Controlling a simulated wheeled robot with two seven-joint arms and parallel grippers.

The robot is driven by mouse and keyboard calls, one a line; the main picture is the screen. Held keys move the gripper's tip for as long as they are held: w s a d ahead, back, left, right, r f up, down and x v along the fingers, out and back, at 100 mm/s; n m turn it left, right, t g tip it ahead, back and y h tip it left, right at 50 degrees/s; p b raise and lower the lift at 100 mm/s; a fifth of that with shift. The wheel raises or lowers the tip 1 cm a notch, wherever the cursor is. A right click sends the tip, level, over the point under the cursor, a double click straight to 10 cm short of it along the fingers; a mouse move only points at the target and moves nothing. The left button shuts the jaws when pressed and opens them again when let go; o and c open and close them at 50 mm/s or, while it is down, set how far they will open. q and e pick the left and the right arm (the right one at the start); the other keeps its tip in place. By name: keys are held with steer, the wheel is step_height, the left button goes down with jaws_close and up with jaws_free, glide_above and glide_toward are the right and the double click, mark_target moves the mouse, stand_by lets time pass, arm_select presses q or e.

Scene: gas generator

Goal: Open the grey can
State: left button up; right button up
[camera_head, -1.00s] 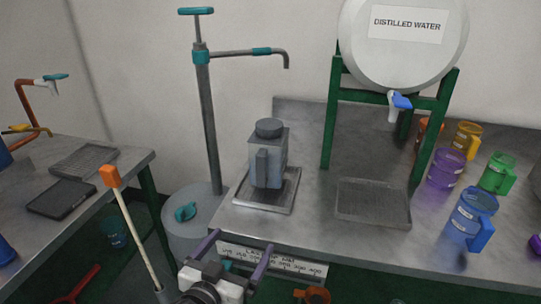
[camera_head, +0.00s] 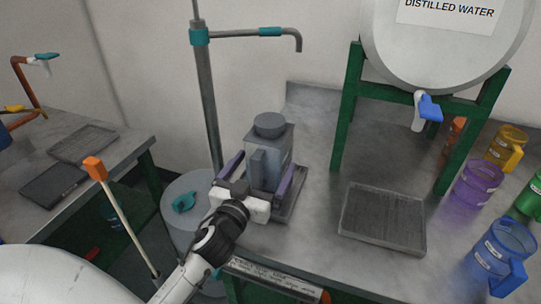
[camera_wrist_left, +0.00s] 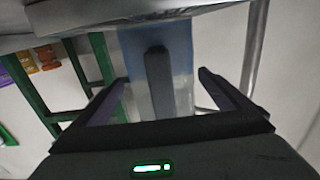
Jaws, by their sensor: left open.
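The grey can (camera_head: 281,141) stands upright on a small metal tray (camera_head: 290,208), with its round grey lid (camera_head: 269,123) on top and a vertical handle (camera_head: 257,169) facing me. My left gripper (camera_head: 266,163) is open, with its purple fingers on either side of the can's body, below lid height. In the left wrist view, the can (camera_wrist_left: 183,50) and its handle (camera_wrist_left: 158,80) show between the spread fingers (camera_wrist_left: 162,82). I cannot tell whether either finger touches the can. The can's lower front is partly hidden behind the gripper. My right gripper is not in view.
A grey post with a hooked pipe (camera_head: 207,100) rises left of the can. A green stand (camera_head: 345,110) holds the distilled water tank (camera_head: 445,50) at the right. A drip tray (camera_head: 383,219) and coloured jugs, including a blue one (camera_head: 500,248), sit farther right.

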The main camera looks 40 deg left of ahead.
arm_select(q)
steer(key=x, duration=0.4)
steer(key=shift+w+a+f+p, duration=0.1)
steer(key=shift+w+a+p, duration=0.1)
steer(key=shift+p, duration=0.15)
steer(key=shift+w+a, duration=0.1)
steer(key=shift+w, duration=0.3)
steer(key=c, duration=1.8)
steer(key=shift+r, duration=0.2)
steer(key=shift+c, duration=0.5)
